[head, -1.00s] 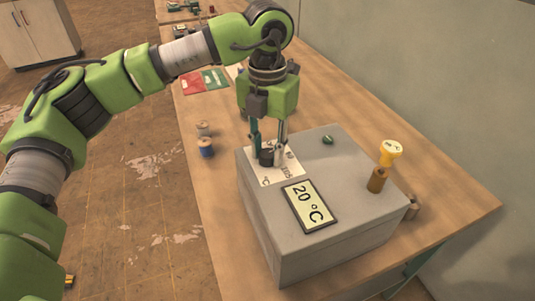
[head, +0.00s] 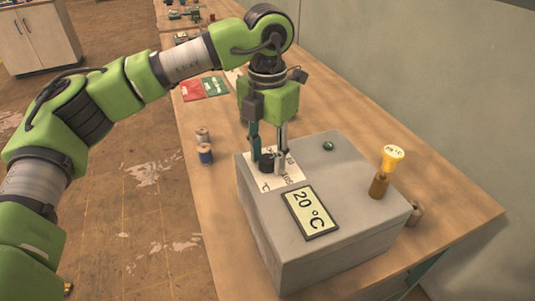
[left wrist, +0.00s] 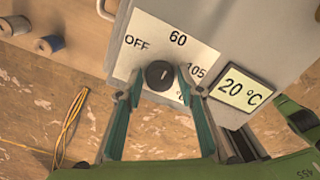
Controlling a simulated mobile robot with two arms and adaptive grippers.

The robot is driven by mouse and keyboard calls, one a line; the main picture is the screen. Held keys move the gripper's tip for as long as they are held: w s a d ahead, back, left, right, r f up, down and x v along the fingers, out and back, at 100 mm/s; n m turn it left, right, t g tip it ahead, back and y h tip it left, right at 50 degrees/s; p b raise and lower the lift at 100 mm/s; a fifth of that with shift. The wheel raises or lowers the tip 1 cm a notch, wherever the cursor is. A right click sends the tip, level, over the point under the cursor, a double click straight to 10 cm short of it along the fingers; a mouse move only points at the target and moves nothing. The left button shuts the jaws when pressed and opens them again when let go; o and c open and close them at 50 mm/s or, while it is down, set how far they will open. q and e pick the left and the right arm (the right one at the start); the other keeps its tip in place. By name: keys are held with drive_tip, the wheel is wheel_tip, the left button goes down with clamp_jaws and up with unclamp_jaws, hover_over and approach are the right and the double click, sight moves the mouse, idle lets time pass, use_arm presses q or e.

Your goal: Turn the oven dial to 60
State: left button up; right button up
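The grey oven (head: 330,235) stands on the wooden bench. Its black dial (head: 267,162) sits on a white scale plate (head: 291,176); the dial also shows in the left wrist view (left wrist: 159,75). Around the dial the plate reads OFF at left, 60 at top and 105 at right. A small pale mark shows on the dial, but its exact direction is hard to tell. The display (head: 310,212) reads 20 °C. My left gripper (head: 268,163) points down with its fingers on either side of the dial, small gaps showing. My right gripper is out of view.
A yellow-topped piece (head: 392,155) in a brown holder and a green button (head: 328,146) are on the oven top. Two spools (head: 205,153) stand left of the oven. Red and green packets (head: 204,88) lie farther back. A wall runs along the right.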

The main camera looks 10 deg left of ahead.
sight(267, 159)
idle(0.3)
use_arm(q)
drive_tip(key=shift+r, duration=0.2)
wheel_tip(267, 159, up, 12)
drive_tip(key=shift+f, duration=0.2)
drive_tip(key=shift+f, duration=0.1)
